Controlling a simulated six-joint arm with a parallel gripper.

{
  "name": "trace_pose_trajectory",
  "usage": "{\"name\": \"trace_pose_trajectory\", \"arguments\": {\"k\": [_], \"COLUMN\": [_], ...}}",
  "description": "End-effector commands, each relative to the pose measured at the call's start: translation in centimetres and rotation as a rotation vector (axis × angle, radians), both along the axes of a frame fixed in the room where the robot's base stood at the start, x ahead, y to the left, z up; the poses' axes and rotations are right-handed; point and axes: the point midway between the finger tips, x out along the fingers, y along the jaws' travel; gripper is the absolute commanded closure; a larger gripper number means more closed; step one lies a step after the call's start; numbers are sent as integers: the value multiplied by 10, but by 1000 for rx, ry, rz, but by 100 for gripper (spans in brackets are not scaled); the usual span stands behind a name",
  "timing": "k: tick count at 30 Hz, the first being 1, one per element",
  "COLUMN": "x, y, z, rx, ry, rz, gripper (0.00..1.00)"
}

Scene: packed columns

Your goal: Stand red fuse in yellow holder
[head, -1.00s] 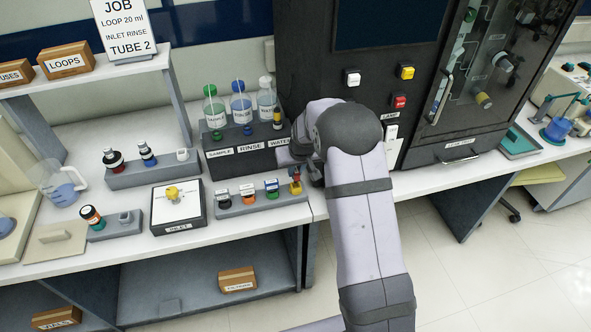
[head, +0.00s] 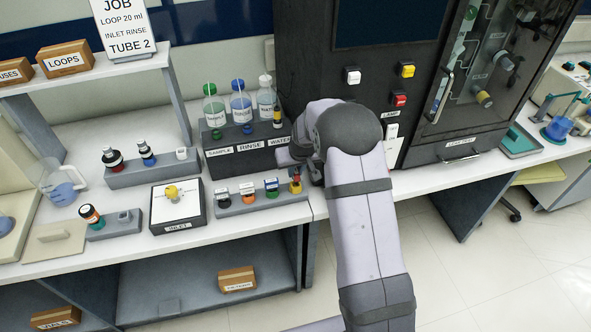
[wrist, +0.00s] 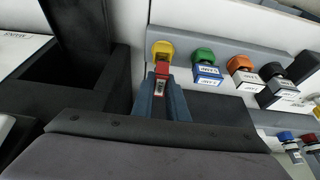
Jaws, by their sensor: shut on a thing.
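The red fuse (wrist: 161,70) is between the fingertips of my gripper (wrist: 160,92) in the wrist view, and the fingers are shut on it. Its top end lines up with the yellow holder (wrist: 162,48) and appears to meet it. In the head view the red fuse (head: 295,177) shows upright directly over the yellow holder (head: 295,188), at the right end of the front grey rack. I cannot tell how deep it sits. My gripper is mostly hidden behind my arm in the head view.
A dark bottle stand (head: 240,160) stands close behind. The INLET box (head: 178,208) is to the left. The bench's front edge is close.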

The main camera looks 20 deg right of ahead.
Motion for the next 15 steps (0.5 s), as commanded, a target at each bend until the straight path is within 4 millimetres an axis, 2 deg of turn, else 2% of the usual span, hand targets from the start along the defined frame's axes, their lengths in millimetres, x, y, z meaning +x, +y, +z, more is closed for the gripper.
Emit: {"name": "trace_pose_trajectory", "arguments": {"k": [15], "x": [0], "y": [0], "z": [-13], "rx": [0], "ry": [0], "rz": [0], "gripper": [100]}}
